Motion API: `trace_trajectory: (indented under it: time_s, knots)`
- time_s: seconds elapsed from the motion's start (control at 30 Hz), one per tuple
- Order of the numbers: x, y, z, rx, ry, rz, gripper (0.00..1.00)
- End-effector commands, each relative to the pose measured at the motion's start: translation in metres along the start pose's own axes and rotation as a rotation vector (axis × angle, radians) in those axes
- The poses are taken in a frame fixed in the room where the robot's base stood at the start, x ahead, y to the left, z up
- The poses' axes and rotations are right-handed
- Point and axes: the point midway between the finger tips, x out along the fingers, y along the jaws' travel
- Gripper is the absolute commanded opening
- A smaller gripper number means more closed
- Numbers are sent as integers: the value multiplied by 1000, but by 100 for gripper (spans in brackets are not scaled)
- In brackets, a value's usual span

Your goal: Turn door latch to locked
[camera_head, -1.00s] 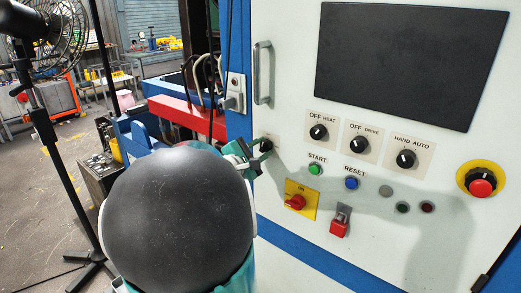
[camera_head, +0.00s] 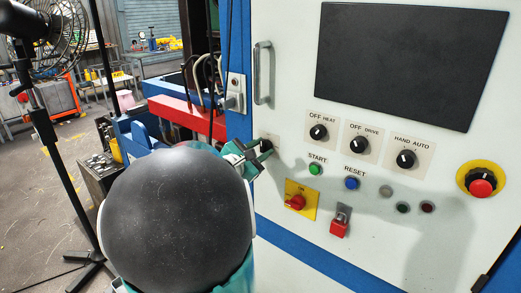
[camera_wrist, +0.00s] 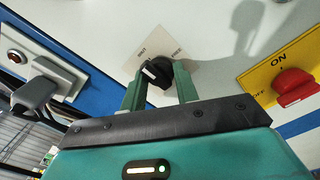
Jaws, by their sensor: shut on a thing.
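The door latch is a black rotary knob on a beige label plate on the white cabinet door. In the wrist view the latch (camera_wrist: 157,73) shows between my two green fingers, with its white mark toward the left. In the head view the latch (camera_head: 266,146) is at the door's left side, partly covered by my gripper (camera_head: 255,156). My gripper also shows in the wrist view (camera_wrist: 161,86), shut on the latch with one finger on each side.
A red switch on a yellow plate (camera_head: 296,201) sits to the lower right of the latch. The door handle (camera_head: 263,73) is above it. Several knobs and buttons, a screen (camera_head: 398,65) and a red emergency stop (camera_head: 480,187) are further right. A fan (camera_head: 52,40) stands at left.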

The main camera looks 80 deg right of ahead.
Motion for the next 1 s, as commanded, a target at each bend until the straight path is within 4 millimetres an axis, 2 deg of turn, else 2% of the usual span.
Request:
trace_trajectory:
  time_s: [0.03,0.13,0.43,0.57,0.67,1.0]
  knots:
    - [0,0,0,-1,0,1,32]
    - [0,0,0,-1,0,1,52]
    - [-1,0,0,0,0,1,52]
    - [-10,0,-1,0,2,2,52]
    - [-26,1,0,2,3,3,52]
    - [-100,1,-1,0,3,5,52]
